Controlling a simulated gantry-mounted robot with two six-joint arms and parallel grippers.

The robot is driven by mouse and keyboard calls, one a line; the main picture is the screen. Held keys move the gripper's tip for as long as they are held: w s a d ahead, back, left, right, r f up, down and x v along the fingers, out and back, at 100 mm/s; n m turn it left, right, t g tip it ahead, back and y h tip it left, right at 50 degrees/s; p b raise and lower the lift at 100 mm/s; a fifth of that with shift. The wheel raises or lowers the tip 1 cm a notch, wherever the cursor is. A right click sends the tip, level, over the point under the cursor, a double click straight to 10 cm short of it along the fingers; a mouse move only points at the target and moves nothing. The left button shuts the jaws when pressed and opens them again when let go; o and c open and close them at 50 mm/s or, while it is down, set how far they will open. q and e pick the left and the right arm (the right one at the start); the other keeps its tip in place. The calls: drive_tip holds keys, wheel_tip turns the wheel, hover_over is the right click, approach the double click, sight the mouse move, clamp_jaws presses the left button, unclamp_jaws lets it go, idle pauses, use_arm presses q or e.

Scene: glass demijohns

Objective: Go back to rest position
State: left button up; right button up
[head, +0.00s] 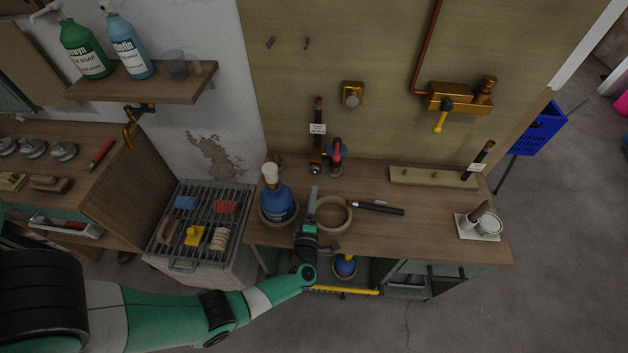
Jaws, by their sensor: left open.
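My left arm reaches in from the lower left. Its gripper (312,200) is open and empty over the workbench, between a blue demijohn and an empty ring. The blue demijohn (277,204), with a white top, stands upright in a ring-shaped holder at the bench's left end. The empty tan ring (334,226) lies just right of the gripper. A second blue demijohn (345,267) sits in a ring below the bench top, partly hidden by the bench edge. My right gripper is not in view.
A sink with a slatted rack (203,222) holding brushes and sponges is left of the bench. A dark-handled tool (376,208) lies right of the empty ring. A white cup (487,225) stands at the right end. Brass taps (452,100) jut from the back panel.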

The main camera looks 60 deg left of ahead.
use_arm(q)
drive_tip(key=shift+v, duration=1)
